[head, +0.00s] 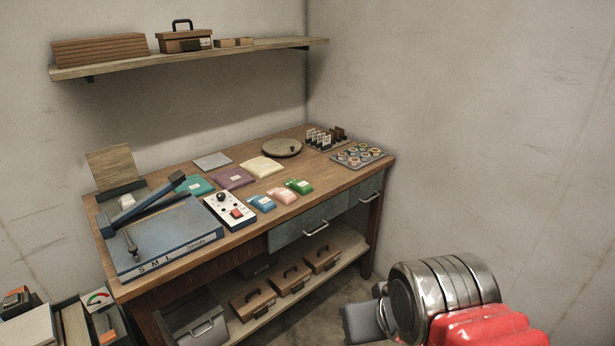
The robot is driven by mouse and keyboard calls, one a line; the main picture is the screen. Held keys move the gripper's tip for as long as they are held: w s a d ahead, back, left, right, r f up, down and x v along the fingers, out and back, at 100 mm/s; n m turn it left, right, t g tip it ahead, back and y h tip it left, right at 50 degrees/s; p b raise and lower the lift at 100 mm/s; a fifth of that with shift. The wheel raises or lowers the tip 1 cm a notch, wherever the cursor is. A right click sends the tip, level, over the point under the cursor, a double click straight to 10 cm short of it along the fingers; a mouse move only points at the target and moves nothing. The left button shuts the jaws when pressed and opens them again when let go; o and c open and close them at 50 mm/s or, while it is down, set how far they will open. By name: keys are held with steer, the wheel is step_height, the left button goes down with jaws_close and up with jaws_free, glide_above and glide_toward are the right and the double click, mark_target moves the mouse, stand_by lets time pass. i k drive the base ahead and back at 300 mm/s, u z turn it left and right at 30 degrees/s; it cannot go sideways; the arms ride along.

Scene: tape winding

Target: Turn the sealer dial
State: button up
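A blue sealer (175,232) with a raised lever arm stands at the left end of the wooden workbench. Its front edge carries the letters S, M and L, and a small upright post (131,245) stands near its left front corner. Just right of it lies a white control box (230,213) with a black round knob (221,197) and a red switch (237,212). I cannot tell which of these is the sealer dial. My gripper (363,320) is low at the right, in front of the bench and well apart from it. Its fingers are not clear.
Coloured packets (262,202), a round plate (282,147) and a tray of small round pieces (358,155) share the workbench (225,250). A wall shelf (190,57) hangs above. Boxes (290,279) fill the lower shelf. Floor between bench and arm looks clear.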

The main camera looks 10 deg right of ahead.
mark_target(221, 195)
steer(key=i, duration=1.45)
steer(key=u, duration=0.2)
steer(key=k, duration=0.85)
steer(key=z, duration=0.2)
steer(key=i, duration=0.65)
